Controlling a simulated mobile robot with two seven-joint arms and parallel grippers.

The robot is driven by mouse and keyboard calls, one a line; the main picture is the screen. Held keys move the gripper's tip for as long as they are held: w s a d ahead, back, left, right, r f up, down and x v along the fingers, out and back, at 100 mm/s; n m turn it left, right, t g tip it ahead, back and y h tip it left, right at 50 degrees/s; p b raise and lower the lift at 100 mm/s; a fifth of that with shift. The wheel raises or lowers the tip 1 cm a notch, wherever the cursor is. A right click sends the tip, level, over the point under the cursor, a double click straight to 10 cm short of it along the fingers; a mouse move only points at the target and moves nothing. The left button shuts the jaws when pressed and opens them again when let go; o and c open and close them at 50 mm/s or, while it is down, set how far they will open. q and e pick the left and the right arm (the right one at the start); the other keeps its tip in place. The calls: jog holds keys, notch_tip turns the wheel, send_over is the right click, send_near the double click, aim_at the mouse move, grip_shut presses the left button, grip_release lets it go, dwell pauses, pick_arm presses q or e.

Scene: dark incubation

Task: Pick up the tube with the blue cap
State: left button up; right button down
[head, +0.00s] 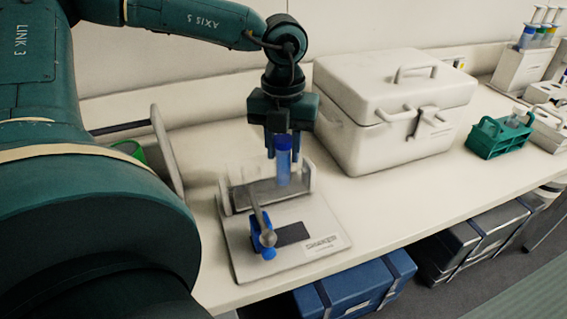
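The tube with the blue cap (283,161) stands upright over the back part of a white bench device (240,240). My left gripper (282,148) comes down from above, with one finger on each side of the blue cap. The fingers look very close to the cap, but I cannot tell whether they press on it. Whether the tube's lower end rests in the device or hangs clear is also unclear. My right gripper is not in view.
A large white case (350,135) with handles stands to the right of the gripper. A green rack (498,136) and white holders stand farther right. A blue-based lever (266,232) sits on the device's front. My arm covers the left side.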

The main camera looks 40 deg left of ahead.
pick_arm(q)
jog(key=c, duration=0.5)
jog(key=shift+r, duration=0.1)
